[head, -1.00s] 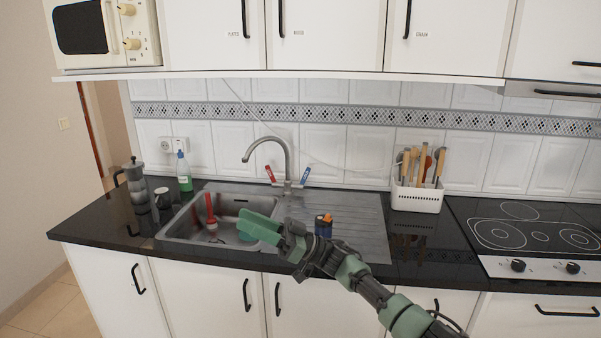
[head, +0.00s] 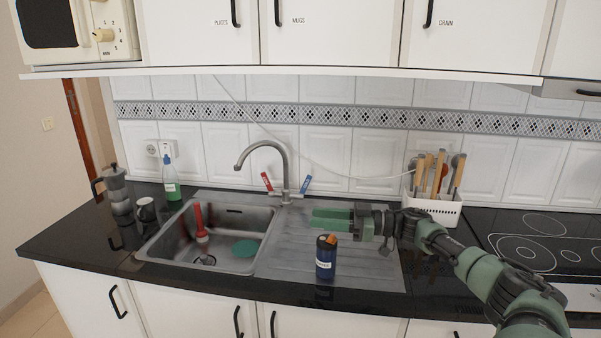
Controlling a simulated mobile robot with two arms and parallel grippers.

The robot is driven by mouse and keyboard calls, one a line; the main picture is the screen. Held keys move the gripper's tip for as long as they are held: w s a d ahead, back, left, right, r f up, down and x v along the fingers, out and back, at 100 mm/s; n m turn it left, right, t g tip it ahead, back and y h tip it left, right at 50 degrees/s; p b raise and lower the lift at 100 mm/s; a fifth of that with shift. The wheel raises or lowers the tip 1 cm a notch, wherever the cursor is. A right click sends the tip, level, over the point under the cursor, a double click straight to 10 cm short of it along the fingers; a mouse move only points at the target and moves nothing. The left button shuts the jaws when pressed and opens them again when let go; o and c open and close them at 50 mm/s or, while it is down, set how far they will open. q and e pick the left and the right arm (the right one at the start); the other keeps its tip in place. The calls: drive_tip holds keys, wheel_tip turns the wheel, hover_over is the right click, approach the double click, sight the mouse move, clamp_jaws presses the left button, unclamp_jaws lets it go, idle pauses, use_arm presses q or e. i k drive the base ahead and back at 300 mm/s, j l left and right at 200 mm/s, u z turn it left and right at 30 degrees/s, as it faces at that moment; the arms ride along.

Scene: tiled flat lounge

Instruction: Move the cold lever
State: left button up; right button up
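The cold lever (head: 305,184) is the blue-tipped handle on the right side of the grey tap (head: 285,160), leaning up and right. The red lever (head: 267,182) is on the tap's left side. My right gripper (head: 313,218) comes in from the right, with its green fingers pointing left over the drainboard. In the picture it is just below and right of the blue lever, apart from it. Its fingers look close together, but I cannot tell if there is a gap. My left gripper is not in view.
A dark blue can (head: 326,262) stands on the drainboard (head: 365,270) just below my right gripper in the picture. The sink (head: 160,240) holds a red plunger (head: 200,225) and a teal disc (head: 246,248). A white utensil rack (head: 440,212) stands to the right, behind my arm.

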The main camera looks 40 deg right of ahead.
sight(300, 195)
drive_tip(key=i+l, duration=0.35)
drive_tip(key=l, duration=0.15)
drive_tip(key=i+l, duration=0.35)
drive_tip(key=l, duration=0.2)
drive_tip(key=i+l, duration=0.4)
drive_tip(key=l, duration=0.1)
